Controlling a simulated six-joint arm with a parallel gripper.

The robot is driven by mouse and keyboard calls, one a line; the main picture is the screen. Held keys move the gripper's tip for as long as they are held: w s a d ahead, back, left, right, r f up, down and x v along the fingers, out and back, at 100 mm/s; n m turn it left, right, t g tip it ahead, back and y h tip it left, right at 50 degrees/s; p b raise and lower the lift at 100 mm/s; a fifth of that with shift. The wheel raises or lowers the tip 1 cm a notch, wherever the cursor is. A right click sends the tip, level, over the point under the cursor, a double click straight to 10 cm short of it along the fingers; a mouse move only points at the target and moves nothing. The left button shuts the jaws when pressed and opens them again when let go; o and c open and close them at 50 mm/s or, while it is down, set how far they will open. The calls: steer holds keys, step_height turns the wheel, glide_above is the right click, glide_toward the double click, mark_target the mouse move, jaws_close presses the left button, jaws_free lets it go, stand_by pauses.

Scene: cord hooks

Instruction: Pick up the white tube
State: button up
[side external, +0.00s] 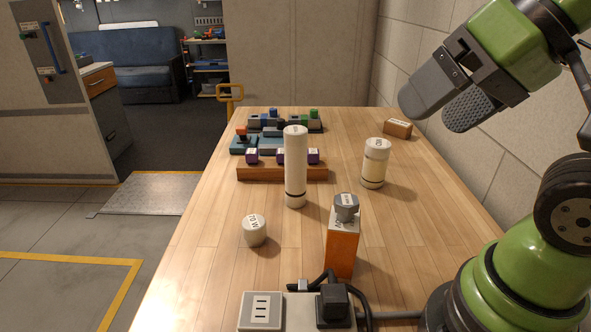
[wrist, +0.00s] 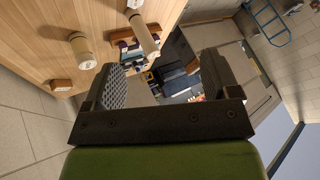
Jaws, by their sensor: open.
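The white tube (side external: 295,165) stands upright near the middle of the wooden table, tall and slim with a dark band near its base. It also shows in the wrist view (wrist: 145,36), at the top centre and slanted by the camera's tilt. My gripper (side external: 436,107) is open and empty, high above the table's right side, well apart from the tube. In the wrist view my gripper's two fingers (wrist: 163,80) are spread, with nothing between them.
A shorter cream cylinder (side external: 375,165) stands right of the tube. A small white round piece (side external: 254,230) and an orange box (side external: 342,245) with a grey cap stand in front. Behind are a wooden rack (side external: 283,174) with purple blocks and a brown block (side external: 397,129). A socket strip (side external: 262,309) lies nearest.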

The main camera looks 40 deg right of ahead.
steer(key=shift+w, duration=0.1)
steer(key=n+g+h, duration=0.2)
steer(key=n+g, duration=0.2)
steer(key=n, duration=0.1)
glide_above(296, 130)
steer(key=s, duration=0.3)
step_height(296, 130, down, 7)
steer(key=x, duration=0.2)
steer(key=w+x, duration=0.1)
steer(key=x, duration=0.2)
steer(key=shift+d+r, duration=0.1)
steer(key=shift+d, duration=0.05)
steer(key=x, duration=0.5)
steer(key=shift+f, duration=0.4)
steer(key=c, duration=1.5)
